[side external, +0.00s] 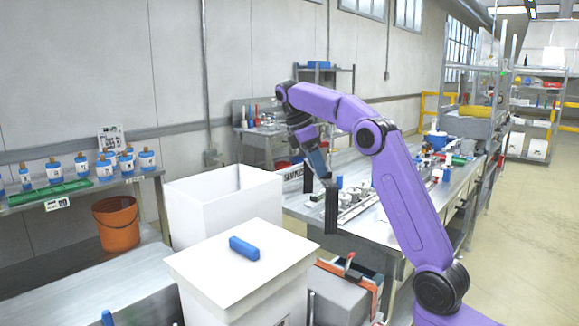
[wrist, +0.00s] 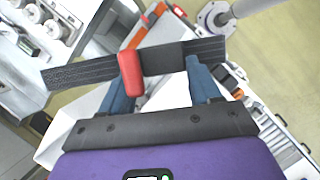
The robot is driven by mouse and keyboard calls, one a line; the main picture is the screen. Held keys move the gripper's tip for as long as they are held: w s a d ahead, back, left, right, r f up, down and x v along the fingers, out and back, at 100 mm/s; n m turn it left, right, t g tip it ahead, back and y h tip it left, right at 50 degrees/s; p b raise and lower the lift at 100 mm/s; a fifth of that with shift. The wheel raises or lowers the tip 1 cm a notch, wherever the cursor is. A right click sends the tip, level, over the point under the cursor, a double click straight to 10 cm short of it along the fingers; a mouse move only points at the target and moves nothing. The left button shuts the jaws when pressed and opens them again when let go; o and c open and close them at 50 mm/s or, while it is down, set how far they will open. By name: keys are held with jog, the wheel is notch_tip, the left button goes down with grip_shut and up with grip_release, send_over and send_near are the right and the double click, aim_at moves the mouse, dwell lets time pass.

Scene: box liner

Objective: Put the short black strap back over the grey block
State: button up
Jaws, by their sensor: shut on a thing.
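The short black strap (side external: 331,210) hangs upright below my gripper (side external: 320,167) in the side view, above the bench's near end.
An orange strip (side external: 368,285) lies beside the grey block. An open white box (side external: 225,205) and a closed white box (side external: 215,280) with a blue block (side external: 244,248) on its lid stand to the left. The metal bench (side external: 375,230) carries several parts.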

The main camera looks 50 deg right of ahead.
jog(key=s+d+f+m+g+y, duration=0.2)
jog(key=s+f+m+y, duration=0.1)
jog(key=s+f+m, duration=0.55)
jog(key=a+f+m, duration=0.2)
jog(key=a+f, duration=0.9)
jog(key=f, duration=0.3)
jog(key=w+d+r+m+y, duration=0.1)
jog(key=d+r+m, duration=0.1)
jog(key=d+r, duration=0.45)
jog(key=d+r+m+y, duration=0.1)
jog(key=d+r, duration=0.3)
jog(key=d, duration=0.6)
jog(key=w+a+f+m+t+y, duration=0.2)
jog(key=w+f+m+t+y, duration=0.1)
jog(key=w+f+m, duration=0.4)
jog(key=w+m+t, duration=0.1)
jog(key=w+m, duration=0.2)
jog(key=m, duration=0.3)
jog(key=shift+w, duration=0.3)
jog(key=shift+w+a+f+m+t, duration=0.1)
jog(key=shift+w+f+m+t, duration=0.35)
jog(key=shift+m, duration=0.3)
jog(key=shift+f, duration=8.6)
